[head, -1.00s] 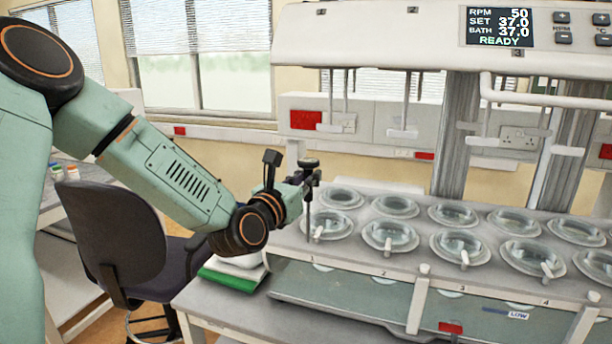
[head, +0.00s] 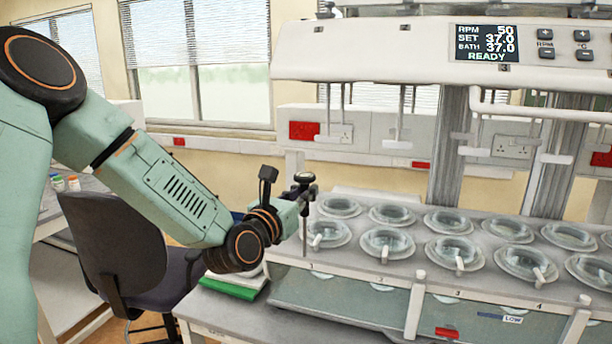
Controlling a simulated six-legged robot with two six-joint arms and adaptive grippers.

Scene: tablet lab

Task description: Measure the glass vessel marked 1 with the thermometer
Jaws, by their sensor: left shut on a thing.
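My left gripper (head: 303,196) is shut on the thermometer, which has a dark round head (head: 304,178) and a thin stem (head: 304,232) pointing straight down. Glass vessel 1 (head: 329,237) is the leftmost of the front row in the bath, with a clear lid and a small white piece at its front. The number 1 is on the bath's front edge below it. The stem hangs at the left edge of vessel 1 in the picture, its tip near the bath's front edge. I cannot tell its depth relative to the vessel. My right gripper is not in view.
More lidded vessels (head: 387,244) fill the bath deck to the right and behind. The overhead unit (head: 400,62) with hanging rods and a display reading READY spans above. A green-and-white item (head: 232,284) lies on the bench at left. An office chair (head: 115,240) stands beyond.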

